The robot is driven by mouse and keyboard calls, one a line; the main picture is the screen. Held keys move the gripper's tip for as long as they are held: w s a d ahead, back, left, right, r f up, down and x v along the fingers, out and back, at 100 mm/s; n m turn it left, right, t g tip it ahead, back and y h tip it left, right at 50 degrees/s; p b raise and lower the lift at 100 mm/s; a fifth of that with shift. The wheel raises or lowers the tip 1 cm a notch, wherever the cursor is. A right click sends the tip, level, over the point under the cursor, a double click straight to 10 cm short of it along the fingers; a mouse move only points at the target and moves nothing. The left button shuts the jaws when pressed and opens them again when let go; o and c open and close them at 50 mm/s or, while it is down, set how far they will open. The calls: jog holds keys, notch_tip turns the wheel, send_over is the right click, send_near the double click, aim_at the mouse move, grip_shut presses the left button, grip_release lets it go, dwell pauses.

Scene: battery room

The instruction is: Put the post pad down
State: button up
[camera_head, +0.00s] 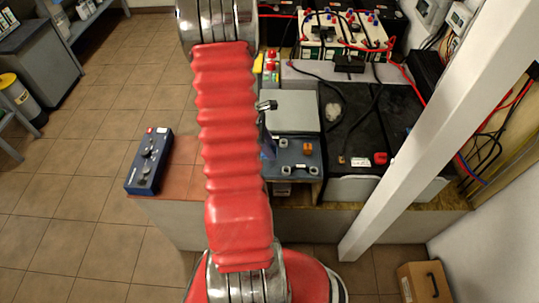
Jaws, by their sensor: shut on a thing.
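My gripper (266,128) is mostly hidden behind my red ribbed arm. Only a narrow dark and metallic part of it shows at the arm's right edge, over the blue-grey battery (300,152). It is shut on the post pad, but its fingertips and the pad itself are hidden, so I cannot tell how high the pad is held. The battery has an orange-brown post (308,148) and another small post near the arm. A grey box or cover (293,110) is at the battery's back.
A blue device with knobs (149,160) lies on the reddish bench top (182,160) to the left. A black battery (365,130) is at right. A white slanted post (420,130) crosses the right side. A cardboard box (424,283) is on the floor. Tiled floor at left is open.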

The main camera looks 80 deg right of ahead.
jog(key=shift+f, duration=1.9)
jog(key=o, duration=1)
jog(key=v, duration=1.2)
jog(key=shift+w, duration=0.1)
